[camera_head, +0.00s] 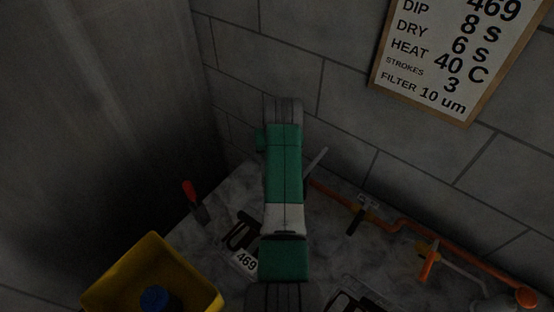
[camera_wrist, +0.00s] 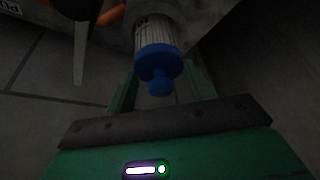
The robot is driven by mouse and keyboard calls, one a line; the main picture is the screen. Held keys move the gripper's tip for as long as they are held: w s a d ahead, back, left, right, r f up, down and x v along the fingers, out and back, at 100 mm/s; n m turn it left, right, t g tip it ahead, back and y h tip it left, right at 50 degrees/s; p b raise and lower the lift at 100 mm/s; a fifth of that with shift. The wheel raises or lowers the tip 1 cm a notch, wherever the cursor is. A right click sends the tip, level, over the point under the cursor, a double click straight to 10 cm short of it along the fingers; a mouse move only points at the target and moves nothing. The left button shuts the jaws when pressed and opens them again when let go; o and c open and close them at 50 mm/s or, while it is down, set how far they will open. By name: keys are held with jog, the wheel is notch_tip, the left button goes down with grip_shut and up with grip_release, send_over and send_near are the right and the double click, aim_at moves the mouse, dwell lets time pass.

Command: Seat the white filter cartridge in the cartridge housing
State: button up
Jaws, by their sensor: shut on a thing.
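The white filter cartridge (camera_wrist: 156,32) has a pleated body and a blue end cap with a knob. It shows at the top middle of the wrist view. My gripper (camera_wrist: 160,88) has green fingers, one on each side of the cartridge, and is shut on it. The cartridge's far end runs into shadow at the top edge. In the head view my green and white arm hides the gripper and the cartridge. I cannot make out the cartridge housing for certain in either view.
A yellow bin (camera_head: 190,270) holding a blue round thing (camera_head: 154,297) stands lower left.

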notch_tip(320, 180, down, 4)
jog(key=shift+s+r+b, duration=0.1)
jog(key=shift+b, duration=0.35)
jog(key=o, duration=1.3)
jog(key=shift+o, duration=0.2)
